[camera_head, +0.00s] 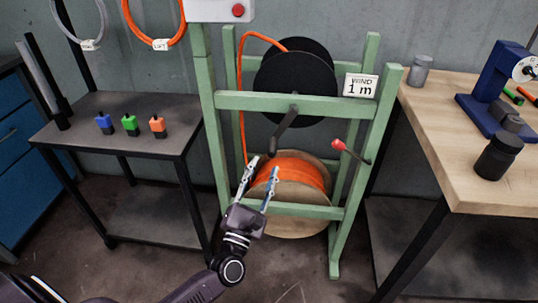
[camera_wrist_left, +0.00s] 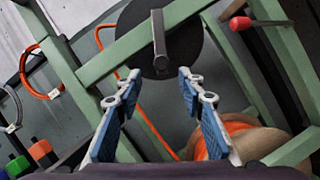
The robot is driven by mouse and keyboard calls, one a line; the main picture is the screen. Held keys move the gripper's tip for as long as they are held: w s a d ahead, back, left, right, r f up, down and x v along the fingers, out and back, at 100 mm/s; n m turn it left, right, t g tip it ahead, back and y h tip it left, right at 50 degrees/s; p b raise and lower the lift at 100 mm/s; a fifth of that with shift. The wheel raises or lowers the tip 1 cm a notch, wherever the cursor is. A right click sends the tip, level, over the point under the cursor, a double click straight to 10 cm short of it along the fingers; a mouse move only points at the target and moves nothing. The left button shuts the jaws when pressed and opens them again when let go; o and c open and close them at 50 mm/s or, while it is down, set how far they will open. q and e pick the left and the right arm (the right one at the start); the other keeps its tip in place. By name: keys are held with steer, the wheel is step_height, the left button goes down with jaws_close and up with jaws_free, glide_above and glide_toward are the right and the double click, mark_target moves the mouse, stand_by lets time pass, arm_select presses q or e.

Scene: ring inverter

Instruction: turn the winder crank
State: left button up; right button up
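The winder is a green frame (camera_head: 275,103) with a black disc (camera_head: 312,72) at its top. A dark grey crank (camera_head: 284,130) hangs from the hub at the frame's upper crossbar, slanting down to the left. In the left wrist view the crank (camera_wrist_left: 159,40) shows ahead, in front of the black disc. My left gripper (camera_head: 263,168) is open and empty, below the crank and in front of the lower orange spool (camera_head: 296,178). In the left wrist view its fingers (camera_wrist_left: 159,78) stand apart with the crank's end beyond the gap. My right gripper is not in view.
A red-knobbed lever (camera_head: 339,145) sits on the frame's right post, below a sign (camera_head: 361,87) reading "WIND 1 m". A black side table (camera_head: 120,112) with coloured blocks stands left. A wooden bench (camera_head: 450,125) with a blue device (camera_head: 497,90) stands right.

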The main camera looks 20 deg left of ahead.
arm_select(q)
steer(key=shift+v, duration=1.8)
stand_by(0.4)
